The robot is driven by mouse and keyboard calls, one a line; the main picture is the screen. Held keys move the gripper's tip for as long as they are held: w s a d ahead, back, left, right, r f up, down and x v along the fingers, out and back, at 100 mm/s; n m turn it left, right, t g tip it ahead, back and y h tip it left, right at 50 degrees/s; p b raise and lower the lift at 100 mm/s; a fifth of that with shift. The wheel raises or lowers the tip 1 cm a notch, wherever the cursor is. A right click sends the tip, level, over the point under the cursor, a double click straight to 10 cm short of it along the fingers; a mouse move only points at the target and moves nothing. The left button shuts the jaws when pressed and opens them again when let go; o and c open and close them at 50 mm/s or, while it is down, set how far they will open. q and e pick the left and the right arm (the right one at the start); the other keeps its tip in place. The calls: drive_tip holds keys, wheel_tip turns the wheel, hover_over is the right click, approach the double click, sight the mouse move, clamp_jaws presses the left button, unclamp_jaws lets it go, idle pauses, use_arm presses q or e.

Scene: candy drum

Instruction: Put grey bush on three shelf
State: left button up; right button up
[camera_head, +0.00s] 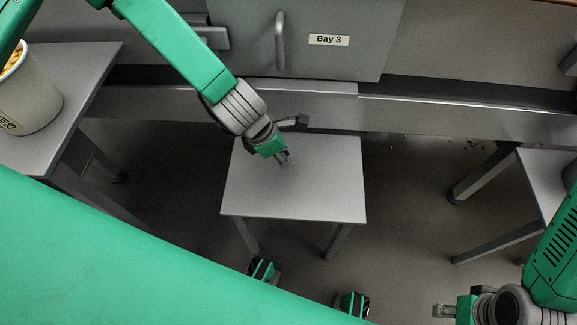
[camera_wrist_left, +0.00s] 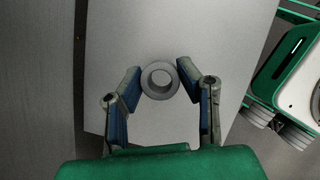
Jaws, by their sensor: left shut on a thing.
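The grey bush (camera_wrist_left: 160,80) is a short ring with a round hole. In the left wrist view it sits between the fingertips of my left gripper (camera_wrist_left: 160,83), which is shut on it. In the head view my left gripper (camera_head: 286,159) is over the small grey table (camera_head: 315,195), and the bush is hard to make out against the grey top. Whether the bush touches the table I cannot tell. A grey panel with a handle and a "Bay 3" label (camera_head: 329,40) stands behind. My right gripper (camera_head: 444,311) is at the bottom right, away from the table; its finger opening is unclear.
A grey side table (camera_head: 85,75) at the left carries a tub (camera_head: 35,100) with yellow-orange contents. Another grey table (camera_head: 545,175) stands at the right. A long metal ledge (camera_head: 440,115) runs below the panel. The small table's top looks otherwise bare.

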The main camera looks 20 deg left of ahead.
sight(284, 171)
use_arm(q)
drive_tip(key=f, duration=0.2)
drive_tip(key=shift+a+f+b, duration=0.2)
drive_tip(key=shift+f+b, duration=0.15)
drive_tip(key=f, duration=0.1)
drive_tip(key=f+b, duration=0.1)
drive_tip(key=f, duration=0.1)
drive_tip(key=shift+d, duration=0.2)
drive_tip(key=shift+r, duration=0.15)
drive_tip(key=o, duration=0.9)
drive_tip(key=shift+a, duration=0.1)
